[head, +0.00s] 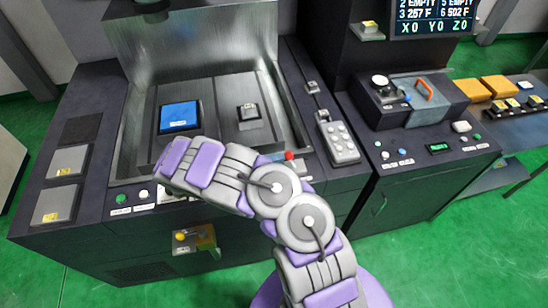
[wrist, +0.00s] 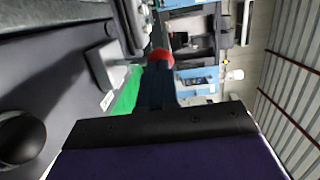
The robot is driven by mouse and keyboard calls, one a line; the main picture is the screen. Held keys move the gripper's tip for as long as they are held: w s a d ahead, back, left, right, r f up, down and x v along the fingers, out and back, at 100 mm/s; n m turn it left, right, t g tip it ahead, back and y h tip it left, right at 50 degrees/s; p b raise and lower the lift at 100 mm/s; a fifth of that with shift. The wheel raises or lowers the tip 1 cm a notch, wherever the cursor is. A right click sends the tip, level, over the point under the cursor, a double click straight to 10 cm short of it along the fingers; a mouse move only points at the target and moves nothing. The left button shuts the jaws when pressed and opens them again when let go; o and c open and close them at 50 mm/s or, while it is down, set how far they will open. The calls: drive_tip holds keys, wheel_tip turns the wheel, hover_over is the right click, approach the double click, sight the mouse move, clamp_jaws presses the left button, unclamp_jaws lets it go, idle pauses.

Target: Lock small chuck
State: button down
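In the wrist view my gripper (wrist: 160,58) shows as one dark narrow shape with a single red tip, with nothing visibly held. My arm hides part of the front panel.
A grey keypad (head: 339,142) stands right of the tank. Farther right, a black unit (head: 400,103) carries a round silver part (head: 380,82) and an orange handle (head: 426,89). Orange blocks (head: 497,87) lie on a side bench. Green floor is free in front.

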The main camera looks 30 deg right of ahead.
sight(292, 155)
drive_tip(key=d+r+y+p, duration=0.1)
drive_tip(key=d+y+p, duration=0.1)
drive_tip(key=p, duration=0.2)
drive_tip(key=s+d+r+y+p, duration=0.1)
drive_tip(key=r+y+p, duration=0.1)
drive_tip(key=p, duration=0.3)
drive_tip(key=shift+s+d+r+m+t, duration=0.1)
drive_tip(key=shift+d+m+t, duration=0.2)
drive_tip(key=shift+d+t, duration=0.1)
drive_tip(key=shift+s+d+r+y+p, duration=0.15)
drive_tip(key=shift+d+y+p, duration=0.55)
drive_tip(key=shift+y+p, duration=0.35)
drive_tip(key=p, duration=0.1)
drive_tip(key=d+y+p, duration=0.1)
drive_tip(key=d+t+y, duration=0.1)
drive_tip(key=shift+s+f+y+p, duration=0.25)
drive_tip(key=shift+s+f+p, duration=0.05)
drive_tip(key=shift+p, duration=0.1)
drive_tip(key=shift+d, duration=0.1)
